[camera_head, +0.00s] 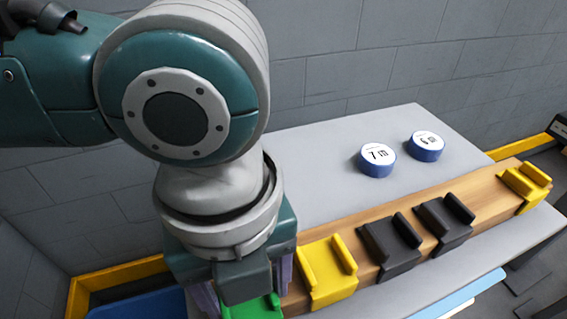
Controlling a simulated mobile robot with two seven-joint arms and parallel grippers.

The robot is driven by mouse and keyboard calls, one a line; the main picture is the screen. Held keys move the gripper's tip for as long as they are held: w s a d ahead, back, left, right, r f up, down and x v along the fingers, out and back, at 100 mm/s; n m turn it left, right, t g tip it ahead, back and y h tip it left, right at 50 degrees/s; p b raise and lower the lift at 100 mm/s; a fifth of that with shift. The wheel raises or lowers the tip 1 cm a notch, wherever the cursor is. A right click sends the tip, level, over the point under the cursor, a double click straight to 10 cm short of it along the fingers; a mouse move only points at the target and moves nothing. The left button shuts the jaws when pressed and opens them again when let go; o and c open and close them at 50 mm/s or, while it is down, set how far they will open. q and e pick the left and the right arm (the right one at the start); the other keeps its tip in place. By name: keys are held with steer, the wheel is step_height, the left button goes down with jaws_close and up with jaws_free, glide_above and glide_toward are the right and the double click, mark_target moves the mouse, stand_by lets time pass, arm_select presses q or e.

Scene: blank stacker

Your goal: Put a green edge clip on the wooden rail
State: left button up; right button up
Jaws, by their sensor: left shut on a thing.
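The wooden rail (375,228) runs across the grey table from the bottom middle to the right. A yellow clip (327,272), two black clips (391,246) and another yellow clip (525,186) sit on it, from left to right. My left gripper (246,292) points down at the rail's near left end, left of the nearest yellow clip. It is shut on a green edge clip (254,309), which is mostly hidden by the gripper and cut by the bottom edge. I cannot tell whether the green clip touches the rail. My right gripper is out of view.
Two blue round pucks with white tops (377,159) (427,146) stand on the grey table (330,140) behind the rail. A light blue flat piece (470,292) lies at the lower right.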

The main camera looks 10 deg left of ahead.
arm_select(q)
steer(key=shift+f, duration=0.2)
stand_by(0.6)
steer(key=o, duration=1.3)
